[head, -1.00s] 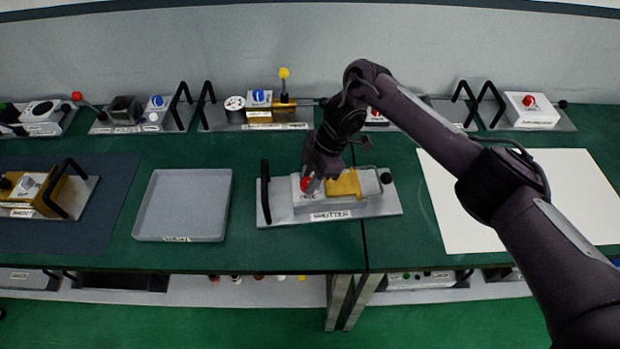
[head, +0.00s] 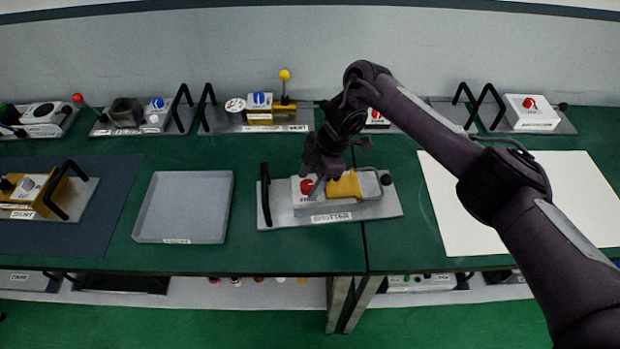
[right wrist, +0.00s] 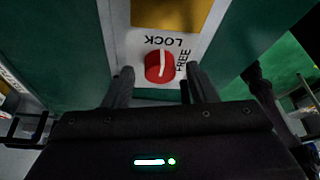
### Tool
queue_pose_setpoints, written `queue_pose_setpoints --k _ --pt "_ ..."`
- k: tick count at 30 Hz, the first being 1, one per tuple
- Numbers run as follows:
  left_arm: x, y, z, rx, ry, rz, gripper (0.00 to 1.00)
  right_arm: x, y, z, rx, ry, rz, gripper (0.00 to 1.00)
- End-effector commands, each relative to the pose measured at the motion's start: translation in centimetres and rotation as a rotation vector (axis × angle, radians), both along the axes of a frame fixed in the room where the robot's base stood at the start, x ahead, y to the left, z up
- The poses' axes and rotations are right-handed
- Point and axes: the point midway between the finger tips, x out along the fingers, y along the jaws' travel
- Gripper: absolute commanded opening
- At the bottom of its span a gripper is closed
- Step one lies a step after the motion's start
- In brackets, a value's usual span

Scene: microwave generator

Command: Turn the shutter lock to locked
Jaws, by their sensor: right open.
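The shutter unit (head: 285,214) is a grey plate labelled SHUTTER with a black handle at its left end and a yellow block (head: 345,186) on top. Its red lock knob (head: 307,186) sits on a white panel left of the block. In the right wrist view the red knob (right wrist: 159,66) has a white pointer line, with the words LOCK and FREE printed beside it. My left gripper is not in view.
An empty grey tray (head: 146,210) lies left of the shutter unit. A white sheet (head: 560,205) covers the right of the table. Several other panels with knobs and handles stand along the back, and a yellow unit (head: 55,195) sits at the left.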

Motion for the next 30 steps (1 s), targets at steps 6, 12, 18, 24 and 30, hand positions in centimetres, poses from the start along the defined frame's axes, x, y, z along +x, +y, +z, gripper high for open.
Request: queue_pose_setpoints --k 6,12,18,24,30 --pt "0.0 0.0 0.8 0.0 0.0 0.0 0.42 0.7 -1.4 3.5 -0.002 -0.008 0.001 0.52" --pt "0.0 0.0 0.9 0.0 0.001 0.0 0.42 0.9 -2.4 6.1 -0.001 -0.006 0.001 0.52" --pt "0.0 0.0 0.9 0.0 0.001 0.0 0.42 1.0 -2.7 7.0 0.0 -0.001 0.0 0.52" --pt "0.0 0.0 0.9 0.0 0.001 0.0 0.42 0.9 -2.7 6.9 0.001 0.0 0.0 0.52" --pt "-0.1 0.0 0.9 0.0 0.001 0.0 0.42 0.9 -2.7 6.9 0.001 -0.001 0.001 0.52"
